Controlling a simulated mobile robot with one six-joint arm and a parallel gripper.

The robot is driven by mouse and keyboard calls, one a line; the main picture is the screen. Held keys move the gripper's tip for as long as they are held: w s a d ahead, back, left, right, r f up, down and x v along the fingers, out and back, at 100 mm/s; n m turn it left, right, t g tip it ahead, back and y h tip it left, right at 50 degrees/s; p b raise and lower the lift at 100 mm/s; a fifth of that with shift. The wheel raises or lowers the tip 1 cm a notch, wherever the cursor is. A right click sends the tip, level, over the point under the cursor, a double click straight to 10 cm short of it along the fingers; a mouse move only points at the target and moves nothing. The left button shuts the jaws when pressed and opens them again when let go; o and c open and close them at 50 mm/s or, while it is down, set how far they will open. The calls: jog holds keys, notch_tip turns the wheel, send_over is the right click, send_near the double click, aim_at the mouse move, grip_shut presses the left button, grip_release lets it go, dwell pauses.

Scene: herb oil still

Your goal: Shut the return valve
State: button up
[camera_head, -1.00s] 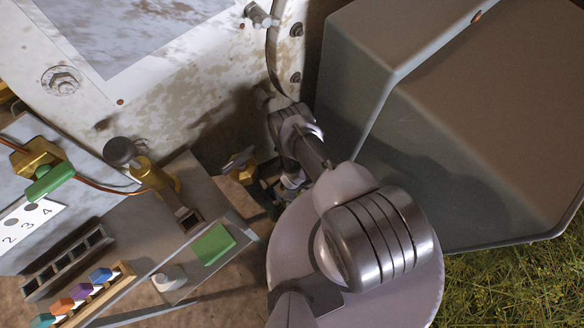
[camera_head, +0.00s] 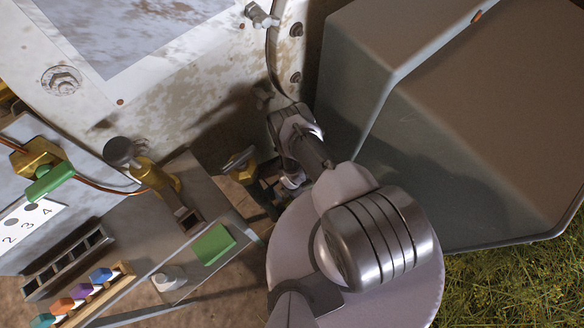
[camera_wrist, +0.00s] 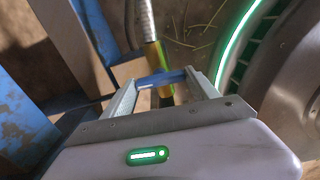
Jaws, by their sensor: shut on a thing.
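In the wrist view my gripper (camera_wrist: 161,80) has its two fingers on either side of a blue lever handle (camera_wrist: 160,76) and is shut on it. The lever lies across a brass valve body (camera_wrist: 154,56), with a braided hose (camera_wrist: 147,18) running up from it. I take this to be the return valve; no label shows. In the head view my gripper (camera_head: 272,188) is low beside the still's wall, partly hidden by my arm, and the blue lever cannot be made out there.
A brass fitting (camera_head: 241,166) stands close left of my gripper. A green-handled valve (camera_head: 48,182) and a rack of coloured pegs (camera_head: 85,292) are at the left. A large grey housing (camera_head: 470,130) stands right of my arm. Blue metalwork (camera_wrist: 20,110) flanks the wrist view's left.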

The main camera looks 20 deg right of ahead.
jog(key=shift+n, duration=0.5)
dwell(0.3)
jog(key=o, duration=1.4)
jog(key=shift+c, duration=0.2)
jog(key=shift+r, duration=0.1)
notch_tip(320, 180, up, 17)
jog(key=p, duration=1.4)
jog(key=shift+r, duration=0.1)
